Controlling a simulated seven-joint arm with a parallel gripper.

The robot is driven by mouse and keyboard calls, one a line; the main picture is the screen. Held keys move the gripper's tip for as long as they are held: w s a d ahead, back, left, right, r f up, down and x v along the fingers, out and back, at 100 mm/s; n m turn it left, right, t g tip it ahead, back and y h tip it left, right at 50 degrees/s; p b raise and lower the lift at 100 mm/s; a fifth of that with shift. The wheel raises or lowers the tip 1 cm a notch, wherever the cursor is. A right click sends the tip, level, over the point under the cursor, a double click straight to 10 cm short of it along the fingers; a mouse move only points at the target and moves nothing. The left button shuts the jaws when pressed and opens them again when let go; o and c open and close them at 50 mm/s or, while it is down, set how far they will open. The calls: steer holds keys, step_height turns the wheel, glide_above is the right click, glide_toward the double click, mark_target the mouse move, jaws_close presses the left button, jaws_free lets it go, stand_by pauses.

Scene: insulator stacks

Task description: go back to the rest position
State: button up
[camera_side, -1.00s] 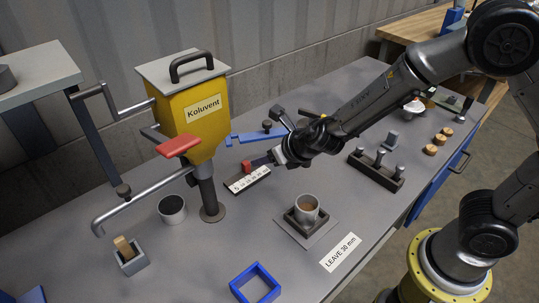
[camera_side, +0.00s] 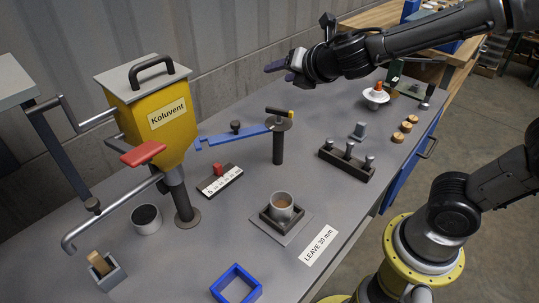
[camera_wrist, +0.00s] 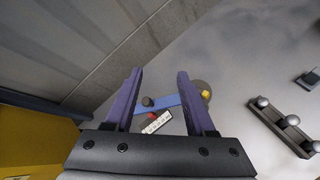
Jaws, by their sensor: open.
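My gripper (camera_side: 284,71) is raised above the back of the bench in the side view, and its fingers point left toward the wall. In the wrist view my gripper (camera_wrist: 155,100) shows two purple fingers spread wide with nothing between them. Below it, past the fingers, a blue arm (camera_wrist: 176,103) and a white scale with a red slider (camera_wrist: 157,122) lie far down on the bench. My gripper touches nothing.
A cup (camera_side: 282,206) sits in a square holder near the front. A dark block with several pegs (camera_side: 347,160), cork pieces (camera_side: 405,127) and a white insulator (camera_side: 375,97) stand at right. A blue square frame (camera_side: 236,284) lies in front.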

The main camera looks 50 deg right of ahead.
steer(key=s+d+r+m+g+h, duration=0.1)
steer(key=s+d+r+m, duration=0.15)
steer(key=s+m, duration=0.45)
steer(key=s+d+r+m+g+h, duration=0.1)
steer(key=s+d+m, duration=0.3)
steer(key=s+m, duration=0.25)
steer(key=s+a+f+m+g+y, duration=0.3)
steer(key=s+a+f+m+y, duration=0.2)
steer(key=s+m, duration=0.6)
steer(key=a+f+m, duration=0.1)
steer(key=a, duration=0.1)
steer(key=shift+s+a+f+g+y, duration=0.15)
steer(key=shift+a+f+g+y, duration=0.15)
steer(key=shift+a+f+g, duration=0.1)
